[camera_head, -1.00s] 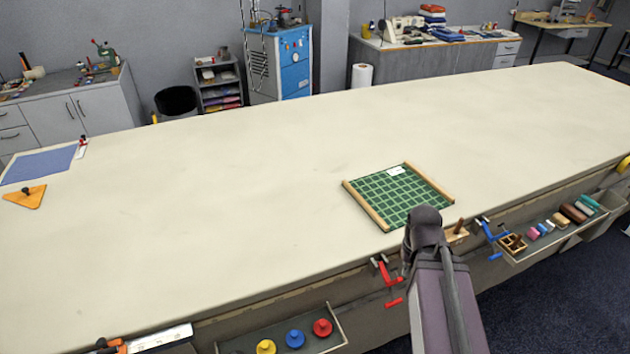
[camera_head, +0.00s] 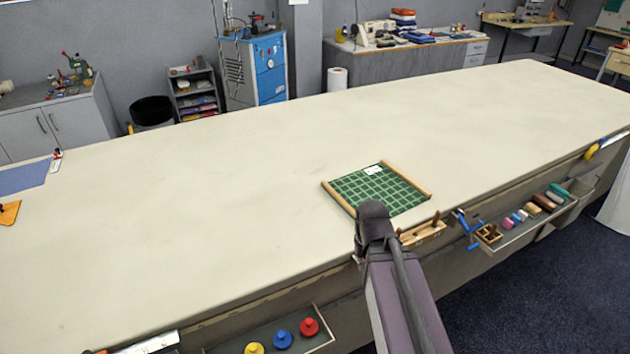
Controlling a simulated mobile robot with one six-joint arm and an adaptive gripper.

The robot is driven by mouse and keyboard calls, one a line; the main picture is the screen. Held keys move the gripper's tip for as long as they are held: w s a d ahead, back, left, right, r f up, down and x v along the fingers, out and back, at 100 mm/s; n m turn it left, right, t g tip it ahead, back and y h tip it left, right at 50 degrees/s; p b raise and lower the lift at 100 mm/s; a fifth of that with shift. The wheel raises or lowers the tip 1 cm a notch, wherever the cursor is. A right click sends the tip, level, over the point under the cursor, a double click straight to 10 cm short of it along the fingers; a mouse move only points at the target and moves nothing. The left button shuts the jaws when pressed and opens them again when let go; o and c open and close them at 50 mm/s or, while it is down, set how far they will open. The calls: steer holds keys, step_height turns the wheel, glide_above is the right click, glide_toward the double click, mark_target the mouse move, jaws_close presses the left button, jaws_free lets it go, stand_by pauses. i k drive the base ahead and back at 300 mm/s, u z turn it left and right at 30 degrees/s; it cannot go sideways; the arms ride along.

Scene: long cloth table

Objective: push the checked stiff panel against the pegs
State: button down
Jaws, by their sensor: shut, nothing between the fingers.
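The checked stiff panel (camera_head: 375,188) is green with pale grid lines, a wooden rail on its left and right sides and a white label near its far edge. It lies flat on the cloth table (camera_head: 220,195), near the front edge. A wooden strip with short brown uprights (camera_head: 422,233), perhaps the pegs, sits on the table's front edge, just in front of the panel, with a small gap visible. My arm rises from the bottom and its dark joint covers the panel's near left corner. My gripper is hidden, and its fingers do not show.
A blue clamp (camera_head: 467,228) grips the front edge right of the strip. Trays with coloured knobs (camera_head: 283,339) and small blocks (camera_head: 525,214) hang below the edge. A blue sheet (camera_head: 24,178) and an orange triangle (camera_head: 9,213) lie far left. The table's middle is clear.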

mark_target(381, 181)
steer(key=z, duration=0.05)
steer(key=i, duration=1)
steer(key=u, duration=0.05)
